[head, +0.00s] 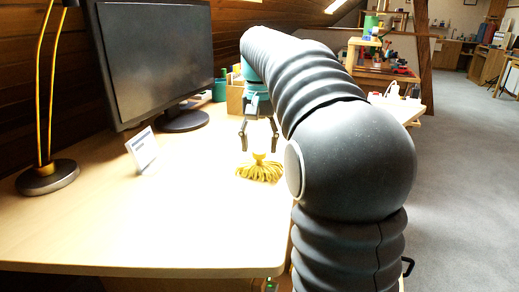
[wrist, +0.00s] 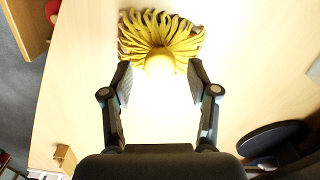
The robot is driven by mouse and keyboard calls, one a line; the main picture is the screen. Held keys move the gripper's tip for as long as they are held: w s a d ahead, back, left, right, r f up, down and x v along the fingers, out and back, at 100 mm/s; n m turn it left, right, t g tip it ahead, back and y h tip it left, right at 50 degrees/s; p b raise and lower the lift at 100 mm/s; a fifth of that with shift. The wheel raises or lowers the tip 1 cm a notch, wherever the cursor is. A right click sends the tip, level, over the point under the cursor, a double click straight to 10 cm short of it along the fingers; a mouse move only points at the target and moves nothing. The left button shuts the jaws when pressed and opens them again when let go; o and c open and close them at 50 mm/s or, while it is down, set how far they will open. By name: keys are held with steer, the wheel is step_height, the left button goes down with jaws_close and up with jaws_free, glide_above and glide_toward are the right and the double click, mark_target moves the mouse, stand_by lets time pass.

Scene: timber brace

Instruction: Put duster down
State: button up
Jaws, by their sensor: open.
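The yellow duster (head: 260,170) rests on the light wooden desk (head: 200,225), its mop-like strands spread out and its short knob pointing up. My gripper (head: 260,149) is open just above the duster in the head view. In the wrist view, the duster (wrist: 162,40) lies at the top, and its round knob sits between and slightly beyond the open fingertips of my gripper (wrist: 160,80). The fingers do not appear to touch it.
A monitor (head: 158,55) stands behind on the desk, with a small white card stand (head: 142,150) before it. A lamp (head: 47,178) is at the left. A green cup (head: 220,90) and wooden organizer (head: 236,98) stand behind my gripper. The desk's front is clear.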

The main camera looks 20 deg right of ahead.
mark_target(259, 151)
step_height(259, 151, up, 10)
steer(key=p, duration=0.2)
steer(key=shift+f, duration=0.15)
